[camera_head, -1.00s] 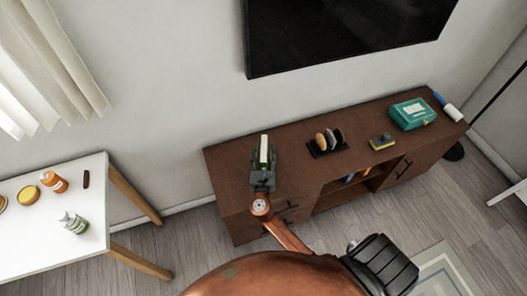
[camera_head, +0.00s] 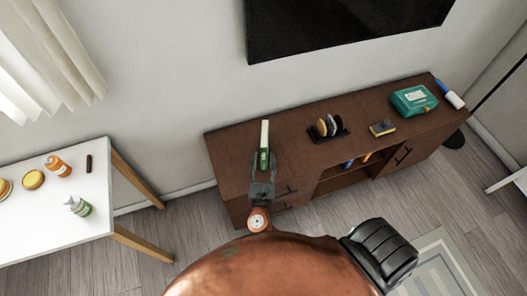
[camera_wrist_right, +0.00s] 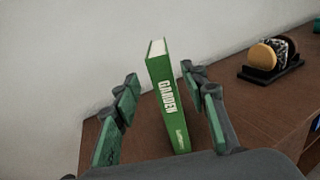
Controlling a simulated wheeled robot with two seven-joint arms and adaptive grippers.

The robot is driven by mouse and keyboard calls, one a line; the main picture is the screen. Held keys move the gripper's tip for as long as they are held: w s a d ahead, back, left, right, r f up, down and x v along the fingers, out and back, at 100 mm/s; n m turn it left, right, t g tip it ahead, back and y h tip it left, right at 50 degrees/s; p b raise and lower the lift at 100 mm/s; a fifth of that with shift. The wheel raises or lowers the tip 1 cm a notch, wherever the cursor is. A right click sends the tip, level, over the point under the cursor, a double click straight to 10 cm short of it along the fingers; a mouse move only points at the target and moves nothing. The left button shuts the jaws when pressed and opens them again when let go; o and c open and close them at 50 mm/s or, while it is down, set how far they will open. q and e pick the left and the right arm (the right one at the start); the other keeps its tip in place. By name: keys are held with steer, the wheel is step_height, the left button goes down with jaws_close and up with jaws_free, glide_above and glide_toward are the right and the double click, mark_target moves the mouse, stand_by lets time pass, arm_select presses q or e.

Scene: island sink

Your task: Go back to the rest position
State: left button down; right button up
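A green book (camera_head: 264,143) with "GARDEN" on its spine stands upright at the left end of the brown cabinet, close to the wall. In the right wrist view the book (camera_wrist_right: 172,105) shows between my spread fingers, with a gap on each side. My right gripper (camera_head: 262,172) is open and empty, on the near side of the book, above the cabinet's left end. In the wrist view its fingers (camera_wrist_right: 160,76) touch nothing that I can see. My left gripper is not in view.
The brown cabinet (camera_head: 230,150) also bears a dark rack with round items (camera_head: 328,127), a yellow sponge (camera_head: 382,128), a teal box (camera_head: 413,100) and a blue-white bottle (camera_head: 449,94). A white table (camera_head: 35,225) with bottles stands at left. A screen (camera_head: 330,25) hangs above.

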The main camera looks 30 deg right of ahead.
steer(key=shift+s+a, duration=0.15)
steer(key=shift+s, duration=0.05)
stand_by(0.4)
